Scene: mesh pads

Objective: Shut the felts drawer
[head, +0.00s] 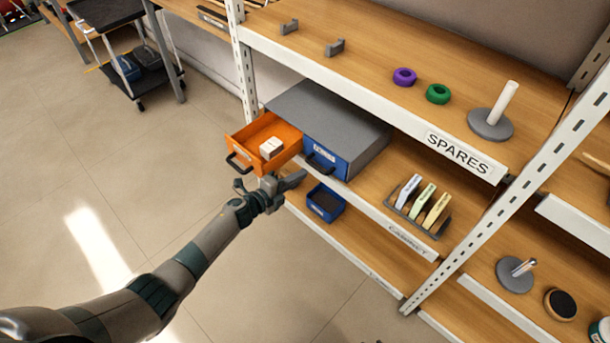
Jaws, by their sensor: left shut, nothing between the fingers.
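A grey two-drawer cabinet (335,114) stands on the middle shelf. Its left, orange drawer (241,141) is pulled out, with a dark handle on its front and a small white block (271,148) inside. Its right drawer, with a blue front (334,163), is shut and has a dark handle and a small label. I cannot read that label, so I cannot tell by name which drawer is the felts one. My left gripper (296,180) is shut and empty, just in front of and below the cabinet, right of the orange drawer's front. My right gripper is out of view.
A blue open bin (325,202) sits below the cabinet. A rack of upright pads (419,209) stands to the right. The shelf edge marked SPARES (458,152) and a white perforated post (244,75) frame the space. Open floor lies left; a cart (132,65) stands far back.

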